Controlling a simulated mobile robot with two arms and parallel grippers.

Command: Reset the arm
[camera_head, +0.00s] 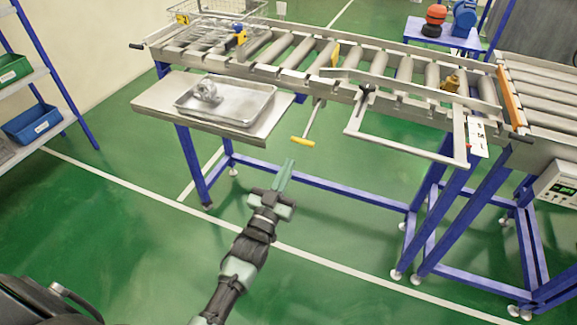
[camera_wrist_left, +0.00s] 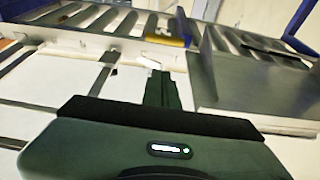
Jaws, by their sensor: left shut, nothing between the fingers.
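My left arm reaches up from the bottom middle of the head view. Its gripper (camera_head: 289,163) is shut and empty, with its green fingers together and pointing up toward the roller conveyor. It appears in front of the conveyor stand, apart from everything. In the left wrist view the shut fingers (camera_wrist_left: 160,75) show at the centre, above the dark green gripper body. My right gripper is in neither view.
A roller conveyor (camera_head: 295,48) on blue legs spans the back. A side shelf carries a metal tray (camera_head: 258,104) with a metal part in it. A yellow-handled lever (camera_head: 303,141) and a metal frame (camera_head: 400,146) jut forward. Green floor in front is clear.

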